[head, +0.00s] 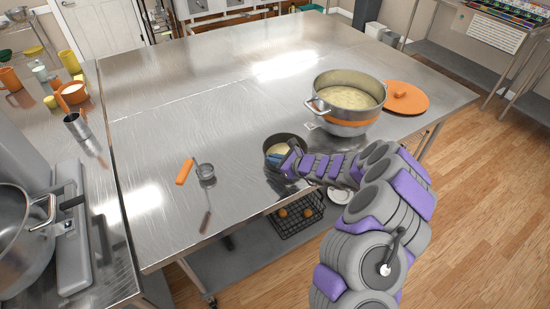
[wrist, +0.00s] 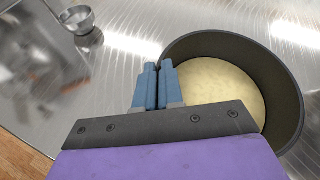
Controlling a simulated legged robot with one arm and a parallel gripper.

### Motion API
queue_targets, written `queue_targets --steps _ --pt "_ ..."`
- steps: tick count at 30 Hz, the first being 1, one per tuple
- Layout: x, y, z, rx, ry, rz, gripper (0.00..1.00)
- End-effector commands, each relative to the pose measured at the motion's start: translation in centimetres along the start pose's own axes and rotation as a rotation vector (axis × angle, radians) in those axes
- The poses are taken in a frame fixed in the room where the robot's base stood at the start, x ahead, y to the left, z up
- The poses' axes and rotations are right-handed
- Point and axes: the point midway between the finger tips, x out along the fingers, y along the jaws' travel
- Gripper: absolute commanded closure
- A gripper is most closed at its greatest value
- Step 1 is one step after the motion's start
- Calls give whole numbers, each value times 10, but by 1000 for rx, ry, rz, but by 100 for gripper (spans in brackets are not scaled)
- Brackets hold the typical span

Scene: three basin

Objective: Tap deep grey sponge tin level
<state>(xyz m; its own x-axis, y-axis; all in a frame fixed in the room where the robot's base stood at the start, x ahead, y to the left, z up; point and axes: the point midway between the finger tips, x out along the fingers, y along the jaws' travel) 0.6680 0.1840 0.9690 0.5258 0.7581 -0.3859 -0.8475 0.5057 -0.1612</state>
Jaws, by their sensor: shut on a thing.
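The deep grey sponge tin (head: 297,141) stands near the front edge of the steel table, with pale batter (head: 277,148) in it. In the wrist view the tin (wrist: 287,85) fills the right side, and the batter (wrist: 225,85) looks smooth and lies below the rim. My gripper (head: 279,158) is at the tin's near side. In the wrist view its blue fingers (wrist: 152,70) are close together at the tin's wall, shut on it. The fingers and the purple wrist hide part of the rim and the tin's near wall.
A large steel pot (head: 347,103) with an orange band and pale contents stands behind the tin. An orange lid (head: 405,97) lies to its right. The table's middle and back are clear.

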Motion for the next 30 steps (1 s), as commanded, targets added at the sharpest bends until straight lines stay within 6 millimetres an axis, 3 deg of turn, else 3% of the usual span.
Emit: queue_targets --steps 15,23,27,30 --pt "-15 1 26 -21 -4 2 100" --pt "-15 2 26 -22 -3 3 100" --pt "2 9 -11 -19 -1 5 100" --pt "0 7 -7 -19 -1 5 100"
